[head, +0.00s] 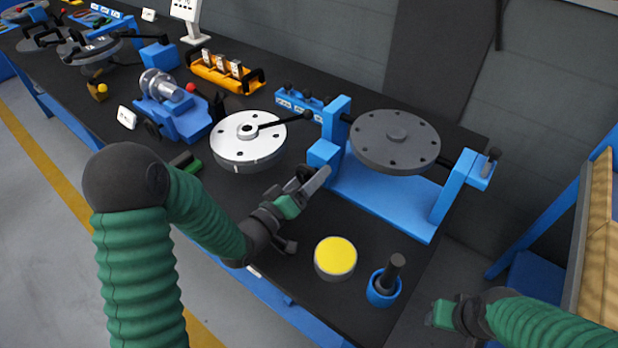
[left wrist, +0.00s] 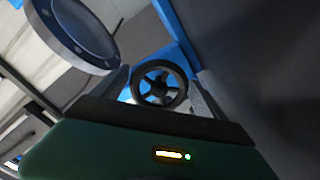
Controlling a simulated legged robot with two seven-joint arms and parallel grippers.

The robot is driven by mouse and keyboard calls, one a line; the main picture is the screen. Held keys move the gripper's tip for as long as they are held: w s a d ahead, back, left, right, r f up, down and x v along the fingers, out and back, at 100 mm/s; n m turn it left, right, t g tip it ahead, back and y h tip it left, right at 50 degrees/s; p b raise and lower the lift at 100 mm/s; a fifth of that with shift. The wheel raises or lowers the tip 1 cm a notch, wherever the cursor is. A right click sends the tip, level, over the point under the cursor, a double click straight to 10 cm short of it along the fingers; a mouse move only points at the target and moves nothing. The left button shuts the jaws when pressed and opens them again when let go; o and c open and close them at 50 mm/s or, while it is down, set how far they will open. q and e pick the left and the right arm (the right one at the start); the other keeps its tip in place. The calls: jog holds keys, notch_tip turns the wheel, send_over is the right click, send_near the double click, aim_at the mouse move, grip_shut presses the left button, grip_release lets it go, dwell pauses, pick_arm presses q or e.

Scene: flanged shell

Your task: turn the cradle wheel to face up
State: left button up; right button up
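The blue cradle (head: 385,200) stands at the right end of the bench and holds a dark grey flanged disc (head: 396,139) between its two posts. The disc's bolted face points mostly upward in the head view. A black spoked handwheel (left wrist: 160,85) sits at the cradle's left side, and it is partly hidden behind my gripper in the head view. My left gripper (head: 312,181) is at this wheel, with its fingers apart on either side of it in the left wrist view. Contact cannot be told. My right gripper (head: 440,313) is off the bench's right end, away from the cradle.
A white round flange with a black handle (head: 247,145) lies left of the cradle. A yellow-topped cylinder (head: 335,257) and a blue cup with a dark tool (head: 384,286) stand in front. A blue vise (head: 174,113) and orange tray (head: 226,75) are farther left.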

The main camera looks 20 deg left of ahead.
pick_arm(q)
jog(key=c, duration=1.1)
